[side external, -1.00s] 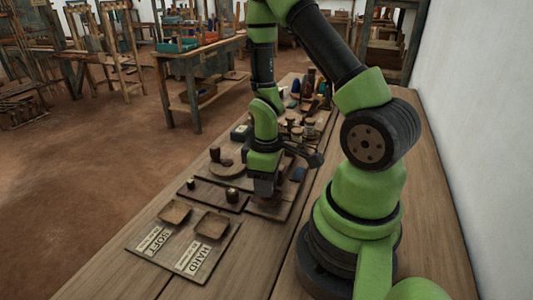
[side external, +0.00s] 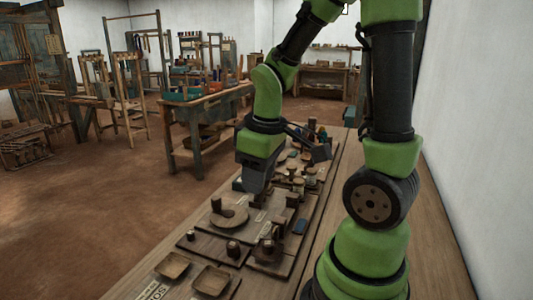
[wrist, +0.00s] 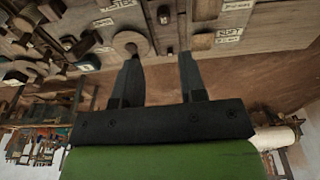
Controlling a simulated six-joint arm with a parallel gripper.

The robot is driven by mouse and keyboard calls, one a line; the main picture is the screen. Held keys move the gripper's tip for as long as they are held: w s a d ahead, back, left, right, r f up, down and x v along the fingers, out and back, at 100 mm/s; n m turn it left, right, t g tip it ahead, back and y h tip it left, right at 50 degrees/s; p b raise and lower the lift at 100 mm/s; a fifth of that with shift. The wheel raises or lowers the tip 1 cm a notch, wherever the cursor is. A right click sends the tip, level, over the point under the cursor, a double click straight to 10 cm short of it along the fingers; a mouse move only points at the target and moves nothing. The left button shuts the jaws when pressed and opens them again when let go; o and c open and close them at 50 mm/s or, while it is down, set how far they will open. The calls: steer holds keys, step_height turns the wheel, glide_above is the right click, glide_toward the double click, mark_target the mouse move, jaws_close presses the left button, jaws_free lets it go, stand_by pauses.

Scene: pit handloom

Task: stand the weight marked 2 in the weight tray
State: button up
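My gripper (side external: 254,190) is raised above the bench boards, pointing down. In the wrist view its two fingers (wrist: 158,78) are spread, with nothing between them. A dark flat tray (side external: 210,248), which looks like the weight tray, lies toward the near end of the bench. Small dark weights stand on it, one at its left end (side external: 191,235) and one nearer its right end (side external: 233,248). Another dark upright piece (side external: 268,246) stands on the board to the right of the tray. No number is readable, so I cannot tell which weight is marked 2.
A round wooden disc (side external: 230,219) lies behind the tray, with a dark knob (side external: 216,204) by it. Two shallow square dishes (side external: 173,264) are at the near end. A white wall is on the right.

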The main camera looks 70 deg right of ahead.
steer(key=s+a+r+m+t+y, duration=0.2)
steer(key=s+a+r+m+t, duration=0.2)
steer(key=a+r, duration=0.5)
steer(key=shift+s+r+t, duration=0.5)
steer(key=shift+r+t, duration=0.2)
steer(key=shift+r, duration=0.25)
